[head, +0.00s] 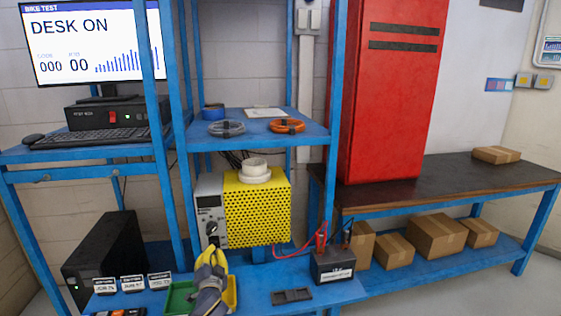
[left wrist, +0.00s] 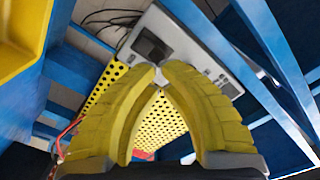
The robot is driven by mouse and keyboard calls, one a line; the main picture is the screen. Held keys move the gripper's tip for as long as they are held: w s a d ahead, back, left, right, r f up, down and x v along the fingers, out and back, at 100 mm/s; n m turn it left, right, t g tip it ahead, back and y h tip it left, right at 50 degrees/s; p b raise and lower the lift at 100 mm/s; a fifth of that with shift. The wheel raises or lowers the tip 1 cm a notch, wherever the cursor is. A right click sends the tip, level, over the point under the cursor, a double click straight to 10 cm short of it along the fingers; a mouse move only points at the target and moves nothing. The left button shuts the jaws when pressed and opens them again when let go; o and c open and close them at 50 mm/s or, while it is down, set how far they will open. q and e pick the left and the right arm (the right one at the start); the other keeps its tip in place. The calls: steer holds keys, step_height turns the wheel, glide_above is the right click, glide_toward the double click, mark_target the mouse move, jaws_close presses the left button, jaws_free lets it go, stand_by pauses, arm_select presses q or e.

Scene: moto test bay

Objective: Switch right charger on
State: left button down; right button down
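A charger-like box with a yellow perforated case (head: 257,209) and a grey front panel (head: 209,205) stands on the middle rack's lower level. The panel has a small display and a dark knob (head: 212,229). My left gripper (head: 213,254) has yellow fingers and is just below and in front of this panel. In the left wrist view the fingers (left wrist: 160,78) converge and their tips meet or nearly meet, with nothing clearly held. The panel (left wrist: 190,48) and a black knob or socket (left wrist: 150,45) lie beyond the tips. Contact cannot be told. My right gripper is out of view.
A green and yellow bin (head: 180,298) sits beside my left gripper. A black battery (head: 333,264) with a red lead stands to the right. A black unit (head: 105,258) stands at left. Blue rack posts (head: 335,120) flank the space. A monitor (head: 92,42) reads "DESK ON".

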arm_select(q)
steer(key=shift+s+d, duration=0.15)
steer(key=shift+s, duration=0.65)
steer(key=shift+s+d, duration=0.15)
steer(key=shift+s, duration=0.6)
